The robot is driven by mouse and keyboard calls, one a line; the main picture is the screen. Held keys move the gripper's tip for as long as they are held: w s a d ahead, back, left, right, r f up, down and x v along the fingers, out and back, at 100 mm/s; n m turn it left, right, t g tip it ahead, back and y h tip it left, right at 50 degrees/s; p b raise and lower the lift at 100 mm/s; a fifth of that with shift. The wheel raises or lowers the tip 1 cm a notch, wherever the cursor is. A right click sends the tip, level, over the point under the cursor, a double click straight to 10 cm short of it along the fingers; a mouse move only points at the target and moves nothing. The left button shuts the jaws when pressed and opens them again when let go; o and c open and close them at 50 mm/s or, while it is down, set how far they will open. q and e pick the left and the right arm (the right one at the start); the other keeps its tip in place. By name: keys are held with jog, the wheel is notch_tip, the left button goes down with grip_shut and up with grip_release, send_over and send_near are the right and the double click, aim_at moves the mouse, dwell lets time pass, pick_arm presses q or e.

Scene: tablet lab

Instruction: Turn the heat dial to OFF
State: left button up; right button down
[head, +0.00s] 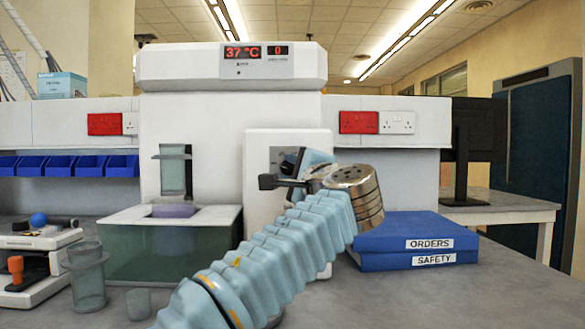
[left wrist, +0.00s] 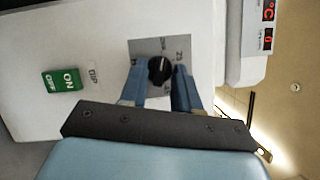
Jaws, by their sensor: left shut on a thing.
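The heat dial (left wrist: 159,71) is a round black knob on a square grey plate (left wrist: 146,47) with printed marks, too small to read surely. The plate also shows in the head view (head: 276,153) on the white machine's front, with the dial mostly hidden behind my gripper. My left gripper (left wrist: 161,73) is shut on the dial, one blue finger on each side. In the head view my left gripper (head: 290,165) is at the plate, its arm rising from below. The machine's display (head: 257,52) reads 37 °C and 0. My right gripper is in neither view.
A green ON/OFF switch (left wrist: 61,82) is on the same panel. A glass-walled tank (head: 170,250) stands left of the panel, with a beaker (head: 86,278) in front. The bench front right is clear.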

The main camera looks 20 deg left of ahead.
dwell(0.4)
pick_arm(q)
jog(key=o, duration=0.7)
jog(key=shift+a, duration=0.1)
jog(key=b+v, duration=0.2)
jog(key=v, duration=1.2)
